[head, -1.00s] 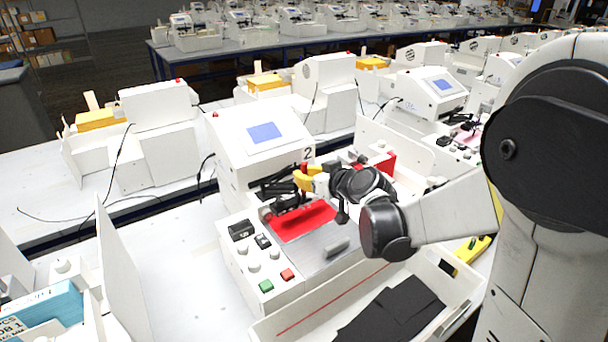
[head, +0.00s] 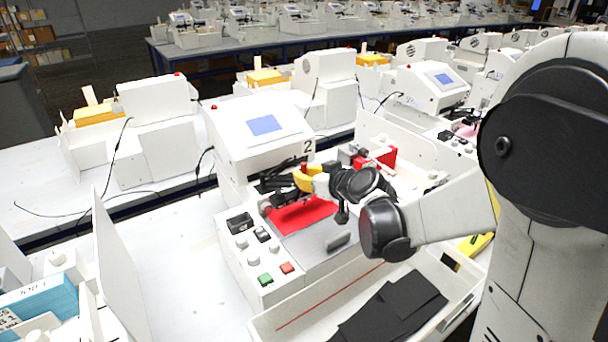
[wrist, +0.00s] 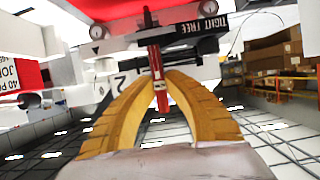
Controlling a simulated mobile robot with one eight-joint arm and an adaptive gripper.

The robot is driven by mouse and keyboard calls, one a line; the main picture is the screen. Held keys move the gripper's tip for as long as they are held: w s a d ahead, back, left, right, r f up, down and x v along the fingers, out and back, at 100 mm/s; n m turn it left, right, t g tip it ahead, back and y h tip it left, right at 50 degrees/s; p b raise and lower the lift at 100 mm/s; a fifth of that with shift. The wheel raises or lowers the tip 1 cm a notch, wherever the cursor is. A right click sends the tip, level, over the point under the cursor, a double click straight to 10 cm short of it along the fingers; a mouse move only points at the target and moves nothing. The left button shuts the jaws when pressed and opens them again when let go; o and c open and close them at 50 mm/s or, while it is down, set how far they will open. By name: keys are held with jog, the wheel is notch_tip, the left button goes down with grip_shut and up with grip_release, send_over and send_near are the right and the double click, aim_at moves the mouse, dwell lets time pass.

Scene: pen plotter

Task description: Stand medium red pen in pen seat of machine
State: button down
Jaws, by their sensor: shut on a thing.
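My gripper (wrist: 160,92) has yellow ribbed fingers, shut on a red pen (wrist: 156,68). In the wrist view the pen stands roughly in line with a holder block (wrist: 190,30) marked TIGHT and FREE; its far end overlaps this block, and I cannot tell whether it is seated. In the head view my gripper (head: 307,180) is at the front of the plotter machine (head: 258,140) numbered 2, over its red sheet (head: 300,215). The pen seat is largely hidden there by the gripper and dark carriage parts.
A panel with green and red buttons (head: 264,279) is at the machine's left front. A white tray (head: 290,325) with black sheets (head: 400,300) lies in front. A red box (head: 378,160) stands right of my gripper. A white partition (head: 120,270) stands at left.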

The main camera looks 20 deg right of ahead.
jog(key=shift+f+b, duration=0.65)
jog(key=shift+f, duration=0.15)
jog(key=c, duration=1.4)
grip_release()
jog(key=shift+c, duration=0.2)
jog(key=v, duration=1.2)
jog(key=shift+r, duration=0.1)
jog(key=s+a+f+m+g+h, duration=0.1)
jog(key=s+f+g+h, duration=0.1)
jog(key=s, duration=0.7)
jog(key=s+a+f+m+g+h, duration=0.2)
jog(key=s+f+g, duration=0.1)
jog(key=s, duration=0.7)
jog(key=shift+a+m+g, duration=0.2)
jog(key=shift+m+g, duration=0.1)
jog(key=shift+g, duration=0.2)
